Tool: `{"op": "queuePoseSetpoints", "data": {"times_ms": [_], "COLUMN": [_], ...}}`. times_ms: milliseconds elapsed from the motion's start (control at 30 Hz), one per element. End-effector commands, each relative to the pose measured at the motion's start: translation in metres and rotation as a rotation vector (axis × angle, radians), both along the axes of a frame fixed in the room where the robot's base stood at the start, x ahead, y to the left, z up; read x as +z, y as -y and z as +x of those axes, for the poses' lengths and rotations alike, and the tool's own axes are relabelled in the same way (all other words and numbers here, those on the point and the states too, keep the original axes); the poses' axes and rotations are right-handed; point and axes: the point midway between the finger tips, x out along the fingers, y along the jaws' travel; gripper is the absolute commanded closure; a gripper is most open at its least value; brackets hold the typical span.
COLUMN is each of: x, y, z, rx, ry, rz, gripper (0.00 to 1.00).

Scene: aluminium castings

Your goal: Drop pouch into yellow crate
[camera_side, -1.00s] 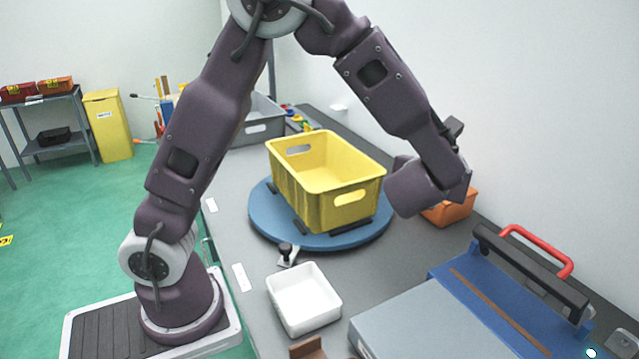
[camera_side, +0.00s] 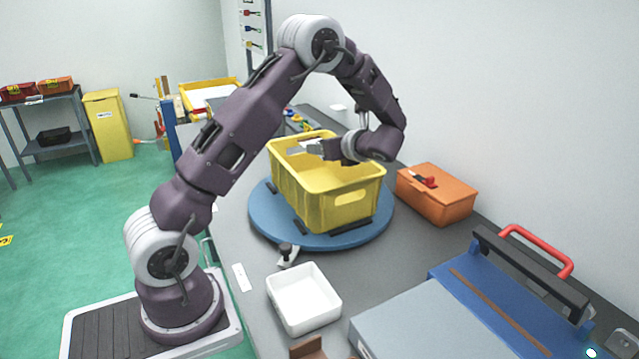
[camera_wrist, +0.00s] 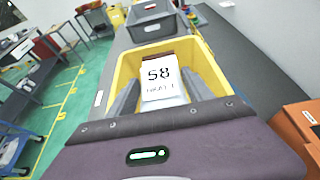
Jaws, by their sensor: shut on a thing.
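The yellow crate (camera_side: 322,205) stands upright on a round blue turntable (camera_side: 262,222), its top open. My gripper (camera_side: 308,149) is over the crate's opening, at about rim height in the side view. In the wrist view my gripper (camera_wrist: 160,92) is shut on the pouch (camera_wrist: 162,88), a white packet with dark printing and a brown top edge. The pouch is between the two grey fingers, with the yellow crate (camera_wrist: 205,62) around and behind it. In the side view the pouch is hard to make out, and the crate's floor is hidden.
An orange box (camera_side: 436,196) stands right of the crate. A white tray (camera_side: 304,298) and a small black-knobbed clamp (camera_side: 288,254) are in front. A blue and grey machine with a red handle (camera_side: 538,250) fills the front right. A grey bin (camera_wrist: 152,22) stands beyond the crate.

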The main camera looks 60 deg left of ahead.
Motion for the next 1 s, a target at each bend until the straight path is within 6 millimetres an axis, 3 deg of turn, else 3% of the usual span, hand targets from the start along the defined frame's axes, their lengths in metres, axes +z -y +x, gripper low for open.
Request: {"op": "queuePoseSetpoints", "data": {"times_ms": [167, 433, 467, 567, 867, 1000], "x": [-0.015, -0.016, -0.016, -0.016, -0.016, -0.007], "y": [0.0, 0.0, 0.0, 0.0, 0.002, 0.023], "z": [0.0, 0.0, 0.0, 0.0, 0.0, 0.001], "rx": [0.0, -0.001, -0.001, -0.001, -0.002, -0.005], "ry": [0.0, 0.001, 0.001, 0.002, 0.001, 0.003], "rz": [0.0, 0.0, 0.0, 0.0, -0.001, -0.001], "gripper": [0.84, 0.84, 0.34, 0.15, 0.15, 0.15]}}
